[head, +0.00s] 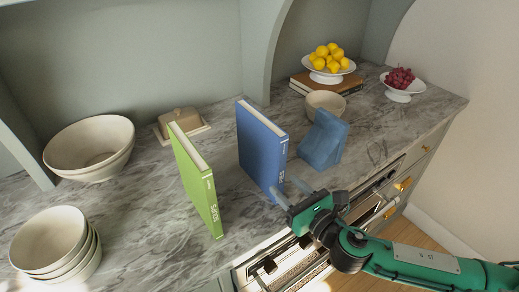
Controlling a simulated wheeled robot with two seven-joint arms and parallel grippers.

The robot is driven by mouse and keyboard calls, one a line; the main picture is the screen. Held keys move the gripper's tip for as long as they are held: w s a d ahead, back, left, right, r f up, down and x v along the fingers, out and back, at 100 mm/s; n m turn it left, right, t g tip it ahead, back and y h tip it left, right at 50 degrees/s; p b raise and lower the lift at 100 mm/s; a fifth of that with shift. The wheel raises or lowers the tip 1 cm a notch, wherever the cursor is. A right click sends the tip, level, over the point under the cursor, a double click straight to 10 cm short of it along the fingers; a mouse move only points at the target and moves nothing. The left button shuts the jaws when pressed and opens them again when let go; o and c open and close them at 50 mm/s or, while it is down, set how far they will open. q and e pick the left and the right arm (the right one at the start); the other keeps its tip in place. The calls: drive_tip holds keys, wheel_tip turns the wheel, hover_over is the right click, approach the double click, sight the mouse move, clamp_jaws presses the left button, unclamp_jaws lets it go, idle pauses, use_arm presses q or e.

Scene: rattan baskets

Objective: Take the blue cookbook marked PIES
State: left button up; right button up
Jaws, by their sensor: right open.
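A blue book (262,150) stands upright on the marble counter, its spine toward me; the small white lettering low on the spine is hard to read. A green book (194,180) stands upright to its left, with white lettering on its spine. My right gripper (287,190) comes in from the lower right and is open. Its fingertips are at the lower part of the blue book's spine; I cannot tell whether they touch it. My left gripper is out of view.
A blue wedge-shaped block (322,140) stands close to the right of the blue book. A bowl (325,102), a fruit stand with lemons (328,70) and a grape dish (399,94) are behind right. A large bowl (90,150) and stacked bowls (55,250) are left.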

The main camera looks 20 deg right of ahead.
sight(280, 180)
drive_tip(key=x, duration=0.3)
drive_tip(key=shift+w+a+r+p, duration=0.1)
drive_tip(key=shift+w+a+p, duration=0.05)
drive_tip(key=shift+w+p, duration=0.2)
drive_tip(key=p+x, duration=0.1)
drive_tip(key=x, duration=0.3)
drive_tip(key=shift+w+r+p, duration=0.15)
drive_tip(key=shift+w+p, duration=0.05)
drive_tip(key=shift+p, duration=0.1)
drive_tip(key=shift+w, duration=0.45)
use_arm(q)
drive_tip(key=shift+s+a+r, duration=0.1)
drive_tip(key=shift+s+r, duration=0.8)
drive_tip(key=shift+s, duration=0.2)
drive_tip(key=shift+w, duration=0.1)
use_arm(e)
drive_tip(key=shift+s, duration=0.1)
clamp_jaws()
